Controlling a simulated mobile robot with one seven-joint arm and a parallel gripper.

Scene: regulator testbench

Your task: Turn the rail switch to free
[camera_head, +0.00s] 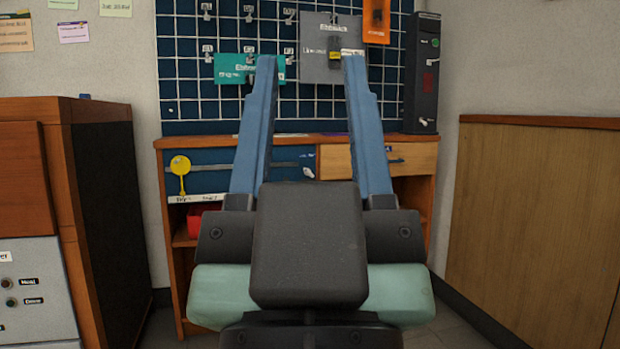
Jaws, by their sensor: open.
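My gripper (310,65) is open and empty, its two long blue fingers pointing up and away toward the workbench. A dark blue bench front (215,181) carries a horizontal grey rail (212,170), partly hidden behind my left finger. A yellow round-headed lever (180,166) stands upright at the rail's left part, above a white strip (196,198) with lettering too small to read. A small white piece (307,172) shows toward the right of the blue front, between my fingers. I cannot tell which part is the rail switch or how it is set. My fingers touch none of these.
A blue gridded board (180,88) behind the bench holds a teal plate (232,67), a grey plate (320,70) and an orange piece (376,20). A black box (423,75) stands at right. Wooden cabinets (105,190) (535,210) flank the bench.

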